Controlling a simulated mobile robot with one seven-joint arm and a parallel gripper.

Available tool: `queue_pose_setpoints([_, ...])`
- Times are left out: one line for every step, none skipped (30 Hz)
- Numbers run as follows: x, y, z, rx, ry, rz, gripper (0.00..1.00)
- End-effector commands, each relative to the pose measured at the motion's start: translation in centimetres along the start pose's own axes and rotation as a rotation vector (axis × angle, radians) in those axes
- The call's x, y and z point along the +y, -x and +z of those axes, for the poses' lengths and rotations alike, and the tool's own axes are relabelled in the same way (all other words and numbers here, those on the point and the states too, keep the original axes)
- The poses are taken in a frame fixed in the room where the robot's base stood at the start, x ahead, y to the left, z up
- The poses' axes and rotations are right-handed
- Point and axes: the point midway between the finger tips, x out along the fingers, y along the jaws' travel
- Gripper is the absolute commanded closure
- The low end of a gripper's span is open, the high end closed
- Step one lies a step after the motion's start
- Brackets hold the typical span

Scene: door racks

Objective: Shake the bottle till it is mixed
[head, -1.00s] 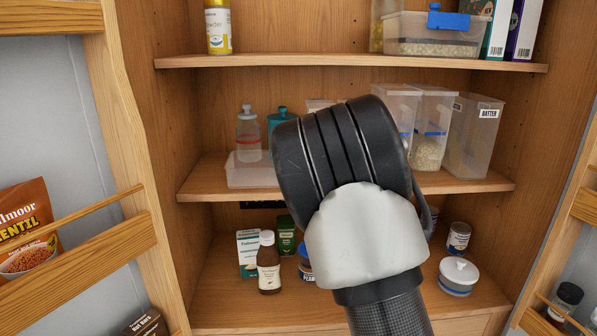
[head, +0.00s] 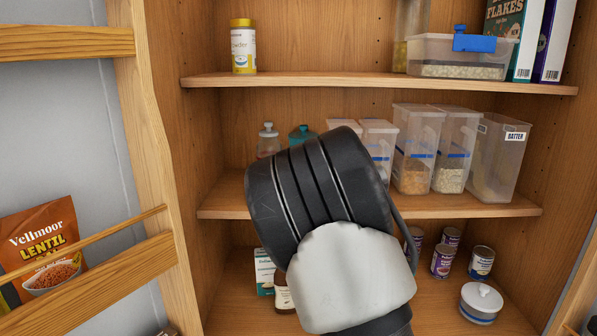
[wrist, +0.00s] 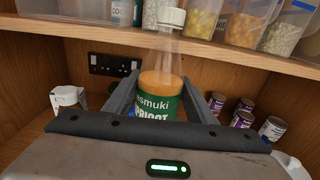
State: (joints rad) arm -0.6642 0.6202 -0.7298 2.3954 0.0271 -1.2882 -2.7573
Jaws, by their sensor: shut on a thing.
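A clear bottle (wrist: 163,73) with a white cap, a green label reading "smuki" and "RICOT" and an orange-brown filling stands between the fingers of my gripper (wrist: 163,100) in the wrist view. The fingers are shut on it, one on each side. The bottle is nearly upright, cap up, with its neck in front of the shelf edge. The filling reaches just above the label; the part above looks clear and hazy. Its bottom is hidden behind my gripper's body. In the head view my own arm hides the gripper and the bottle.
A wooden shelf (head: 460,203) with clear food containers (head: 417,150) crosses the cupboard above the bottle's place. Below are several tins (head: 443,261), a white lidded jar (head: 481,303) and a partly hidden brown bottle (head: 284,298). A black wall socket (wrist: 112,65) is behind.

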Motion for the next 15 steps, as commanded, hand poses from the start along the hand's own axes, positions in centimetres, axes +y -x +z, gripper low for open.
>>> queue_pose_setpoints([0.0,-0.1,2.3,-0.026,-0.009,-0.001,1.0])
queue_pose_setpoints([0.0,-0.1,4.1,-0.033,-0.014,0.0,1.0])
queue_pose_setpoints([0.0,0.0,6.2,-0.036,-0.018,0.002,1.0])
queue_pose_setpoints([0.1,0.0,7.1,-0.033,-0.016,0.003,1.0])
queue_pose_setpoints([0.0,0.0,7.5,-0.028,-0.013,0.002,1.0])
queue_pose_setpoints([-0.1,0.0,7.2,-0.02,-0.008,0.0,1.0])
queue_pose_setpoints([-0.1,0.0,6.3,-0.012,-0.002,-0.002,1.0])
queue_pose_setpoints([-0.2,0.0,4.7,-0.005,0.004,-0.003,1.0])
queue_pose_setpoints([-0.3,-0.1,2.4,0.0,0.007,-0.006,1.0])
queue_pose_setpoints([-0.3,-0.1,1.2,-0.001,0.006,-0.005,1.0])
queue_pose_setpoints([-0.3,-0.1,0.6,-0.006,0.003,-0.005,1.0])
queue_pose_setpoints([-0.2,-0.1,0.6,-0.013,-0.002,-0.003,1.0])
queue_pose_setpoints([-0.1,-0.1,1.3,-0.021,-0.005,-0.001,1.0])
queue_pose_setpoints([0.0,-0.1,2.9,-0.029,-0.01,0.0,1.0])
queue_pose_setpoints([0.1,-0.1,5.3,-0.036,-0.015,0.002,1.0])
